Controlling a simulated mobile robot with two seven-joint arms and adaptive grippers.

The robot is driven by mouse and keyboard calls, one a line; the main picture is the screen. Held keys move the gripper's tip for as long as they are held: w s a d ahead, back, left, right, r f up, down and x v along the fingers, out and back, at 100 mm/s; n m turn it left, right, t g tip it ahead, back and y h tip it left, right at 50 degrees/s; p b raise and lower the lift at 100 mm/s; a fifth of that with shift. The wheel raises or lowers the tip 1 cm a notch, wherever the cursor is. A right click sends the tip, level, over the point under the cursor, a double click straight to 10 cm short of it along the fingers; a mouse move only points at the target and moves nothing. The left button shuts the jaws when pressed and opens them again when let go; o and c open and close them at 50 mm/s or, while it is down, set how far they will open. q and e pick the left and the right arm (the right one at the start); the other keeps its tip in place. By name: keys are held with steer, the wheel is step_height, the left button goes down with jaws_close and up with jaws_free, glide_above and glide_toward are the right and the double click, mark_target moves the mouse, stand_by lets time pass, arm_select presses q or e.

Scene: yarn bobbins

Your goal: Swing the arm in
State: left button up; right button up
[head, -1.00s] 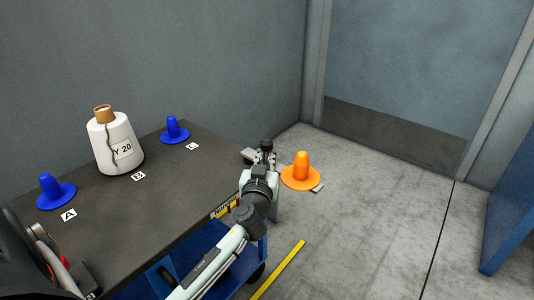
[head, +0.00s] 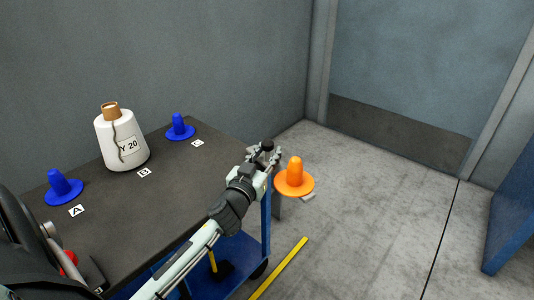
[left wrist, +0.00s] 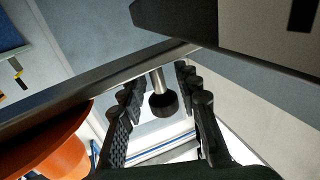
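An orange cone-shaped holder (head: 294,179) sits on a flat grey arm (head: 308,197) past the right end of the dark table. A black knob on a metal post (left wrist: 163,104) stands by it. My left gripper (head: 265,156) is at this knob. In the left wrist view the fingers (left wrist: 165,110) stand apart, with the knob between them; a narrow gap seems to show on each side, and I cannot tell about contact. Part of the orange holder shows at that view's lower left (left wrist: 55,150). My right gripper is not in view.
The dark tabletop (head: 185,185) holds two blue holders (head: 64,188) (head: 180,128) and a white bobbin marked Y 20 (head: 121,142), beside labels. A grey wall runs behind. The floor to the right is open, with a yellow strip (head: 278,268) and a blue panel (head: 512,215).

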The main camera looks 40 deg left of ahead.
arm_select(q)
steer(key=v, duration=1.2)
